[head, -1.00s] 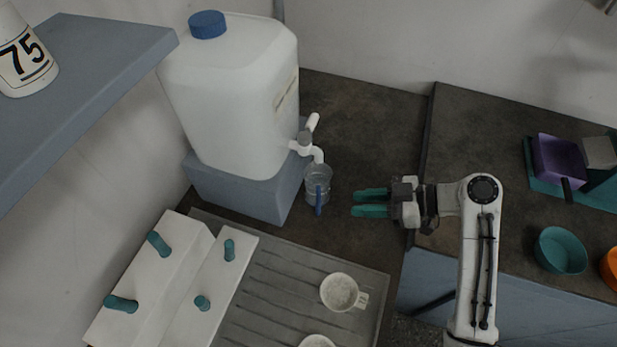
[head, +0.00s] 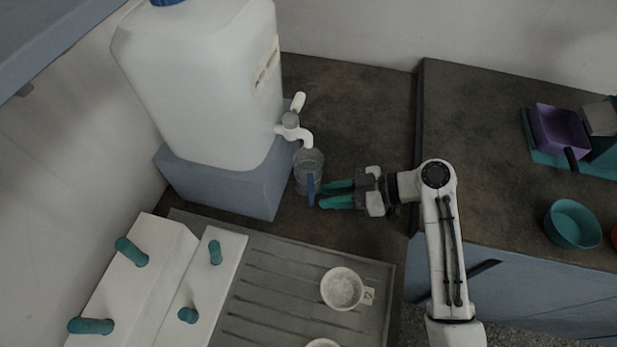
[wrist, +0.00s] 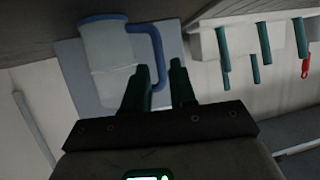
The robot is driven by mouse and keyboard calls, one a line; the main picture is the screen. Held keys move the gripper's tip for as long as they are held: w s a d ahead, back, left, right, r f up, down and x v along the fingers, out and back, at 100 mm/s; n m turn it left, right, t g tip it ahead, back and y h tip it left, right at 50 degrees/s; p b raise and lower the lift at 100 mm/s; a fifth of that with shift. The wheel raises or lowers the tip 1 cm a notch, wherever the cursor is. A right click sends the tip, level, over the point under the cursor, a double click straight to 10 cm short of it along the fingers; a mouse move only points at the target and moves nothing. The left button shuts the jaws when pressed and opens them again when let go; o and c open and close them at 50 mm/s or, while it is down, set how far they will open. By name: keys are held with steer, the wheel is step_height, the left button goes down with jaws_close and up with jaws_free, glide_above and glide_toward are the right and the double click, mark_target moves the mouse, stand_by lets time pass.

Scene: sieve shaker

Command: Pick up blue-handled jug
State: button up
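The clear jug (head: 306,162) stands upright on the dark counter, below the tap of the large white container. Its blue handle (head: 311,189) faces the front. My gripper (head: 322,194) is open just right of the handle, its teal fingers pointing left with the tips close to it. In the wrist view the jug (wrist: 107,60) is at the upper left. The blue handle (wrist: 158,48) reaches down between the open fingers of my gripper (wrist: 161,80). Whether the fingers touch the handle, I cannot tell.
The white container (head: 205,80) stands on a blue-grey block (head: 215,185) left of the jug, with its tap (head: 293,130) close above. A grey drainer (head: 265,275) with a white cup (head: 342,288) lies in front. The counter behind my gripper is clear.

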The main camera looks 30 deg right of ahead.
steer(key=shift+p+x, duration=0.9)
steer(key=shift+x, duration=2.6)
steer(key=shift+r, duration=0.1)
jaws_close()
